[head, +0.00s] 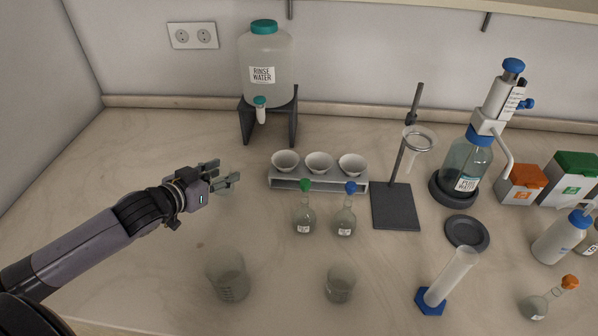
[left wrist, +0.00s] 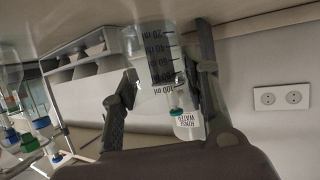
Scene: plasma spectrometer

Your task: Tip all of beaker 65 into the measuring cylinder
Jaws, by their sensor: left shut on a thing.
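My left gripper (head: 232,181) is shut on a clear graduated glass beaker, held over the left part of the bench. In the left wrist view the beaker (left wrist: 158,60) sits between both fingers, its printed scale facing the camera. That view is upside down, so the beaker looks roughly upright. I cannot make out a number 65 or its liquid level. The clear measuring cylinder (head: 455,275) stands on a blue foot at the front right, well away from the gripper. My right gripper is not in view.
Two more glass beakers stand at the front, left (head: 229,283) and middle (head: 341,285). Green-stoppered (head: 304,220) and blue-stoppered (head: 345,221) flasks stand behind, before a rack of white crucibles (head: 319,185). A funnel stand (head: 396,207) and black disc (head: 467,232) lie behind the cylinder.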

